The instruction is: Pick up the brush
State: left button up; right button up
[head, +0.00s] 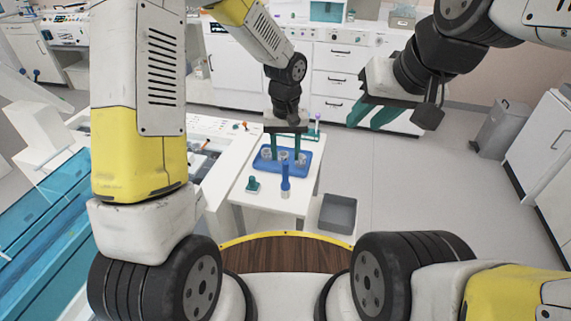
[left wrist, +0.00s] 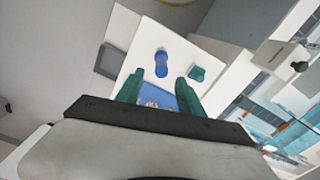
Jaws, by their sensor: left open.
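I cannot make out a brush for certain. A slim blue upright object (head: 285,181) stands on the white table in front of the blue tray; it also shows in the left wrist view (left wrist: 161,63). A thin object with a purple top (head: 317,126) stands at the tray's back right, too small to identify. My left gripper (head: 286,155) is open and points down over the blue tray (head: 311,158), with its green fingers apart; the fingers (left wrist: 160,80) also show in the left wrist view. My right gripper (head: 369,122) is raised off to the right, its green fingers apart and empty.
The white table (head: 297,203) also holds a small teal object (head: 253,185) at front left. Several round pale items sit in the tray. A grey bin (head: 337,214) is right of the table. White benches with equipment lie left; open floor lies right.

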aim_at(285, 184)
pick_arm(q)
jog(key=shift+d+f, duration=0.2)
jog(key=shift+f, duration=0.7)
jog(key=f, duration=0.7)
jog(key=shift+s+a, duration=0.25)
jog(key=shift+s, duration=0.15)
jog(key=shift+r, duration=0.1)
grip_shut()
